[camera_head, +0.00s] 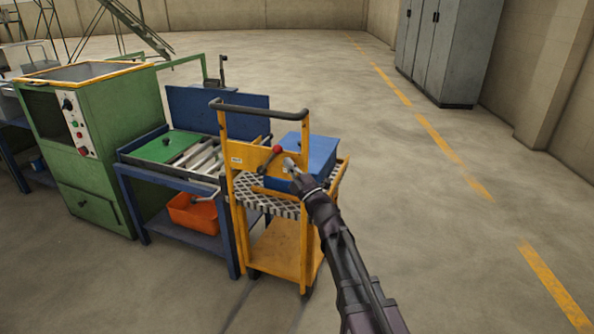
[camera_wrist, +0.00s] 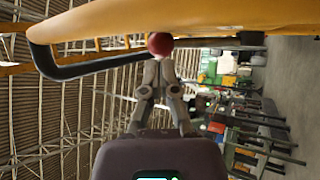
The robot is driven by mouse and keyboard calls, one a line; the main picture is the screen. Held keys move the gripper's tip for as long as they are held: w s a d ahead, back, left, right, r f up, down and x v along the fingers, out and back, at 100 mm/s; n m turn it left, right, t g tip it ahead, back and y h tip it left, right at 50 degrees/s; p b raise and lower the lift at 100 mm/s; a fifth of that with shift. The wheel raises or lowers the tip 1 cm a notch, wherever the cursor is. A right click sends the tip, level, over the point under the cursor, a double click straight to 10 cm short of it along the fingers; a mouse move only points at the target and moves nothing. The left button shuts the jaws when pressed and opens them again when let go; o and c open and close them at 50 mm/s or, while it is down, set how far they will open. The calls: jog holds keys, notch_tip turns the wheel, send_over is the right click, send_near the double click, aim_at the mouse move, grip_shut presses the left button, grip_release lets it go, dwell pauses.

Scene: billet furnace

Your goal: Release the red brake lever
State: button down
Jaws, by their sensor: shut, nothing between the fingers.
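The brake lever has a red ball knob (camera_head: 277,149) on a dark rod, mounted on the yellow panel of the cart (camera_head: 237,200). My gripper (camera_head: 289,163) is just right of and slightly below the knob in the head view. In the wrist view the red knob (camera_wrist: 160,43) shows right at the fingertips of my gripper (camera_wrist: 160,55). The fingers are closed together with nothing between them. I cannot tell whether they touch the knob. Most of the lever rod is hidden in the wrist view.
A blue box (camera_head: 318,152) sits on the cart behind my gripper. A black push handle (camera_head: 258,108) spans the cart's top. A blue workbench (camera_head: 180,175) with an orange bin (camera_head: 195,213) and a green machine (camera_head: 90,140) stand left. Floor at right is free.

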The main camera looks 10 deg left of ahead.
jog(key=shift+p+x, duration=0.35)
jog(key=shift+x, duration=0.8)
jog(key=shift+a, duration=0.15)
